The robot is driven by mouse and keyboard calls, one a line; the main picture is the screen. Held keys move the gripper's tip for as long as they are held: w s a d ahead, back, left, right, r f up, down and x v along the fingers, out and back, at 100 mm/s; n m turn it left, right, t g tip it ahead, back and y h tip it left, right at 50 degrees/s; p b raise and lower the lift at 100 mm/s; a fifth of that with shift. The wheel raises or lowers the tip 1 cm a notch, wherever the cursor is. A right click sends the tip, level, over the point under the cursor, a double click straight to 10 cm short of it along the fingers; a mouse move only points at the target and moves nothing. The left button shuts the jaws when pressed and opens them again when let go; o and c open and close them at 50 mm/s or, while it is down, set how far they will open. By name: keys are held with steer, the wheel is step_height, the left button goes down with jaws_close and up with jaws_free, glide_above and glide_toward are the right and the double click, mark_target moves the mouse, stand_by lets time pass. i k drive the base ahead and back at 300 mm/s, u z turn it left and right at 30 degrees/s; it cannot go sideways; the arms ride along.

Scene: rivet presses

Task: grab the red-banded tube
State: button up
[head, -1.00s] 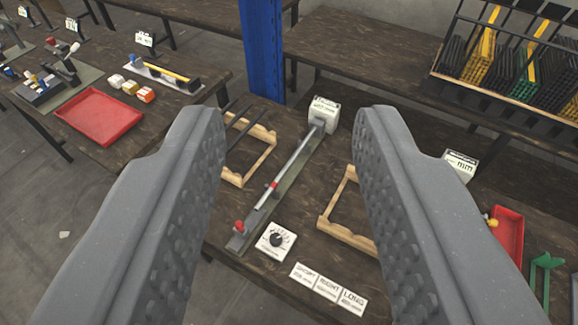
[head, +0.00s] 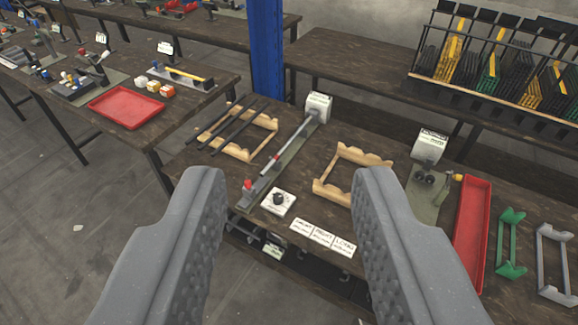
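A thin grey tube (head: 295,140) with a red band near its lower part lies along a long flat metal fixture (head: 262,182) on the dark wooden bench. The fixture has a red knob (head: 248,186) at its near end and a white labelled block (head: 318,106) at its far end. My gripper (head: 288,178) is open and empty. Its two grey fingers show wide apart, to the left and right of the fixture in the picture, with the tube in view between them. The tube appears beyond the fingertips and touches neither.
A wooden rack (head: 239,156) with several dark rods stands left of the fixture, an empty wooden rack (head: 318,187) right. A dial box (head: 279,201) and label cards (head: 322,237) lie in front. A red tray (head: 472,235) is at right. A blue post (head: 266,50) stands behind.

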mark_target(264, 172)
steer(key=z, duration=0.25)
steer(key=k, duration=0.2)
steer(key=u, duration=1.2)
steer(key=i, duration=2.6)
steer(key=z, duration=0.9)
